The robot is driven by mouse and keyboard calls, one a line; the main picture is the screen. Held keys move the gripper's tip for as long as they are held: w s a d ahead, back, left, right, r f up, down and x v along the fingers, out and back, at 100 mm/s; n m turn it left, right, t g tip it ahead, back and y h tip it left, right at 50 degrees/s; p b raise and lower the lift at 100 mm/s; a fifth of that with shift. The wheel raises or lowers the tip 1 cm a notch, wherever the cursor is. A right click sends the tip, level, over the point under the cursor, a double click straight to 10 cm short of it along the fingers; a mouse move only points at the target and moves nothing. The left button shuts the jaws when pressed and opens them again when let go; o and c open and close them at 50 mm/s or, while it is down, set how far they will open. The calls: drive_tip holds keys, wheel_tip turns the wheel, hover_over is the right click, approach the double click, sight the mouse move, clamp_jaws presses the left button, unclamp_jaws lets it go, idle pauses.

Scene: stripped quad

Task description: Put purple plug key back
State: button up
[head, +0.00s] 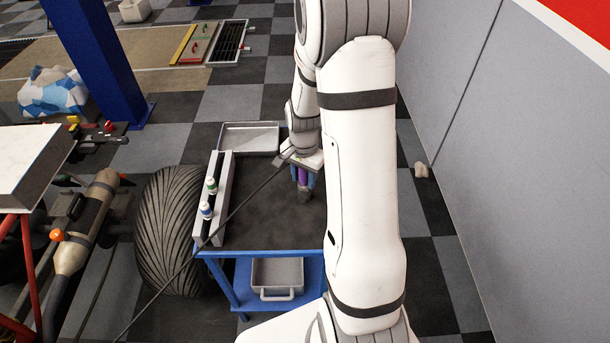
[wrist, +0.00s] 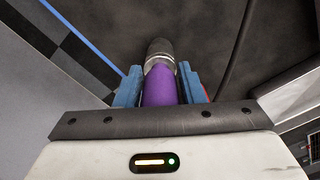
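The purple plug key (head: 303,176) is in my gripper (head: 304,182), over the dark top of the blue trolley. In the wrist view the key (wrist: 161,88) has a purple body and a grey metal tip pointing away from the wrist. The blue fingers of my gripper (wrist: 160,76) close on both sides of it. A long pale rack (head: 223,172) stands along the trolley's left side, to the left of my gripper. Two white-topped plug keys stand in it, one with a green band (head: 211,186) and one with a blue band (head: 205,210). Whether the tip touches the trolley top is unclear.
A grey tray (head: 249,138) sits at the trolley's far end; another (head: 277,274) is on the lower shelf. A thin dark cable crosses over the rack. A large tyre (head: 172,230) is left of the trolley, a grey wall (head: 500,170) right. The trolley's middle is clear.

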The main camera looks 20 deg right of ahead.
drive_tip(key=shift+o, duration=1.4)
drive_tip(key=shift+r, duration=0.1)
wheel_tip(320, 180, up, 11)
drive_tip(key=shift+r+p, duration=0.1)
drive_tip(key=shift+p, duration=0.25)
drive_tip(key=shift+s+a+r, duration=0.1)
drive_tip(key=shift+r, duration=0.5)
drive_tip(key=s+a+r+n+t, duration=0.1)
drive_tip(key=s+a+r+n, duration=0.3)
drive_tip(key=s, duration=0.4)
drive_tip(key=s+a+r+n+t, duration=0.1)
drive_tip(key=s+a+r+n, duration=0.2)
drive_tip(key=s+n, duration=0.4)
drive_tip(key=shift+s+a+r+t, duration=0.35)
drive_tip(key=shift+s+a, duration=0.35)
drive_tip(key=shift+a, duration=0.2)
drive_tip(key=shift+r, duration=0.2)
